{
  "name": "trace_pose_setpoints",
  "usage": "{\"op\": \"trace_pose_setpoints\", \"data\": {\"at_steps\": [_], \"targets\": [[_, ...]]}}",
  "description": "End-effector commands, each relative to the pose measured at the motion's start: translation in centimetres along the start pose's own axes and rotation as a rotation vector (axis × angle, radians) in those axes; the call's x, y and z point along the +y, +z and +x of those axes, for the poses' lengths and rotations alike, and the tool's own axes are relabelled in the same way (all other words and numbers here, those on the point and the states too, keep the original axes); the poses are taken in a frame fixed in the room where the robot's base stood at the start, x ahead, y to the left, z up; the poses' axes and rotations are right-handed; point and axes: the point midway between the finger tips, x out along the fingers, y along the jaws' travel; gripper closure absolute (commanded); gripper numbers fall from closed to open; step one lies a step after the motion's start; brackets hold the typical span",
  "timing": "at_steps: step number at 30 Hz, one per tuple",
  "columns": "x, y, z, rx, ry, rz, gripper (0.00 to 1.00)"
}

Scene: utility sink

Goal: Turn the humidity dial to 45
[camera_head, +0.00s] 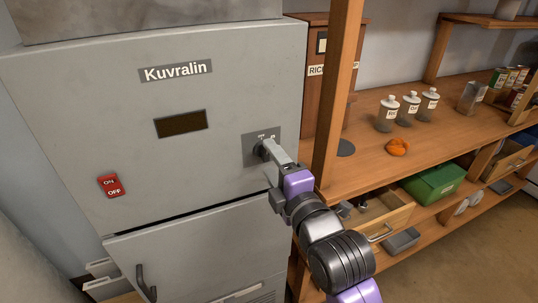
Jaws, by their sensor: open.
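A grey cabinet labelled Kuvralin (60,110) fills the left half of the view. A dark square plate (248,148) with small markings is on its front at the right; a dark round knob (259,151) shows partly on it, which looks like the dial. My gripper (266,149) is at the plate, with its fingers at the knob. I cannot tell whether they touch it. The fingers and arm hide most of the knob and its markings, so its setting is not readable. A dark display (181,124) on the cabinet shows no readable number.
A red ON/OFF switch (110,186) is at the cabinet's lower left. A wooden shelf post (336,100) stands close right of my arm. The shelf (440,135) holds white-lidded jars (388,114) and an orange item (398,147). A green box (433,184) sits below.

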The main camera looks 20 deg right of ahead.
Motion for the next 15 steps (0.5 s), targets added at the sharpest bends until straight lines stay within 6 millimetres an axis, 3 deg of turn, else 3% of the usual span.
{"op": "trace_pose_setpoints", "data": {"at_steps": [6, 14, 15], "targets": [[0.0, 0.0, 1.7, 0.0, 0.0, 0.0, 0.41], [0.0, 0.0, 1.8, 0.0, 0.0, 0.001, 0.41], [0.0, 0.0, 1.8, 0.0, 0.0, 0.001, 0.45]]}}
